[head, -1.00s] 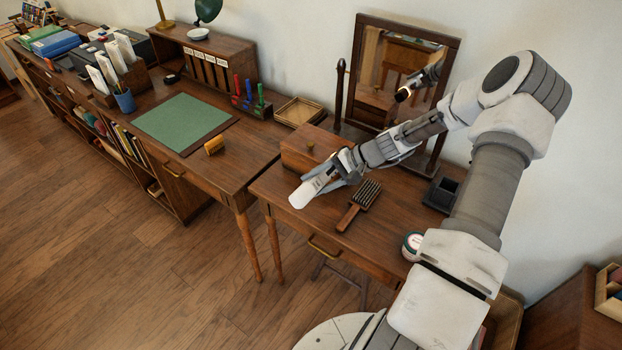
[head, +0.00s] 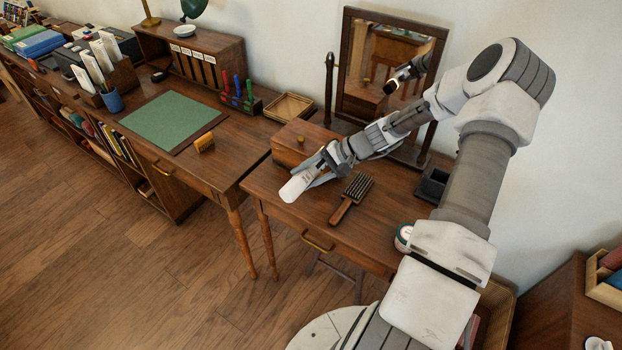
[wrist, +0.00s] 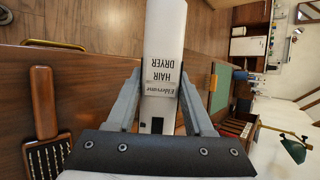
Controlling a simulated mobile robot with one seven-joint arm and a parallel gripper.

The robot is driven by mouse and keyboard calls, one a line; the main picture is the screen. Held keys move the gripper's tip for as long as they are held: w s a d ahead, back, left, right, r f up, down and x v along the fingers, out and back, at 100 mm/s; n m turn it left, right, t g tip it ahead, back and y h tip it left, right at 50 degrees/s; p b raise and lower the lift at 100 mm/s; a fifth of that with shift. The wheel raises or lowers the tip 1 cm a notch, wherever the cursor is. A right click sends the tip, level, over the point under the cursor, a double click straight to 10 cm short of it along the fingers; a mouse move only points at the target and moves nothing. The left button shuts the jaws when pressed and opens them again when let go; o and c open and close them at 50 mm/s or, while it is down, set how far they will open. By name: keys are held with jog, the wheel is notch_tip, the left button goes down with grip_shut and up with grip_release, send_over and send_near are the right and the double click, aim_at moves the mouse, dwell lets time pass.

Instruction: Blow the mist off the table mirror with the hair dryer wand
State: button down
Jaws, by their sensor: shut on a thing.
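The hair dryer wand (head: 297,186) is a white bar, and its label reads "HAIR DRYER" in the wrist view (wrist: 163,60). My gripper (head: 322,172) is shut on it, with one grey finger on each side. It holds the wand over the front left part of the dressing table (head: 300,212), pointing away from the mirror. The table mirror (head: 378,62) stands upright in a dark wooden frame at the back of that table, behind my arm. Its glass shows a reflection of the room and my arm; I cannot tell how much mist is on it.
A wooden hairbrush (head: 342,208) lies right of the wand. A wooden box (head: 291,140) sits behind it. A dark open tray (head: 432,186) and a round tin (head: 403,238) are to the right. A desk with a green mat (head: 172,121) adjoins at left.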

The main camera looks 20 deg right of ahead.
jog(key=shift+w+a+b, duration=0.8)
jog(key=shift+w+a, duration=1.2)
jog(key=shift+w, duration=1)
jog(key=shift+s+d+r+p, duration=0.45)
jog(key=shift+s+r+p, duration=0.25)
jog(key=shift+r, duration=0.3)
jog(key=shift+s+d+r+p, duration=0.5)
jog(key=shift+s+r+p, duration=0.2)
jog(key=shift+r, duration=0.35)
jog(key=shift+s+d+r+p, duration=0.45)
jog(key=shift+s+r+p, duration=0.2)
jog(key=shift+r, duration=0.35)
jog(key=shift+s+a, duration=0.1)
jog(key=shift+s+a+r+b, duration=0.1)
jog(key=shift+s+a, duration=0.35)
jog(key=shift+a, duration=0.2)
jog(key=shift+s+a+f+b, duration=0.1)
jog(key=shift+s+a, duration=0.3)
jog(key=shift+a, duration=0.3)
jog(key=shift+s+a+r+b, duration=0.1)
jog(key=shift+s+a, duration=0.35)
jog(key=shift+a, duration=0.2)
